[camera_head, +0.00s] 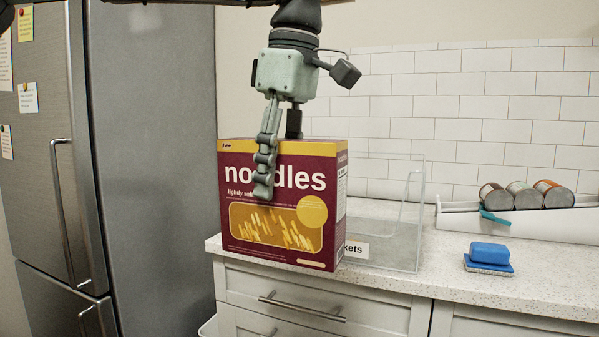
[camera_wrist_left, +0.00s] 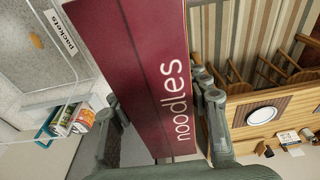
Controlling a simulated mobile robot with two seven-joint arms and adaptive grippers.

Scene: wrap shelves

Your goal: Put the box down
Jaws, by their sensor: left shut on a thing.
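My left gripper (camera_head: 275,165) reaches down from above and is shut on the dark red noodles box (camera_head: 285,218). One finger lies across the front face; the other is hidden behind the box. The box is upright at the left end of the counter (camera_head: 455,275), its lower edge overlapping the counter's front edge in view. I cannot tell whether it touches the counter. In the left wrist view the box (camera_wrist_left: 150,70) lies between both fingers. My right gripper is not in view.
A clear bin (camera_head: 405,235) with a partly hidden label stands right of the box. A steel fridge (camera_head: 150,150) stands left. Drawers (camera_head: 300,300) are below.

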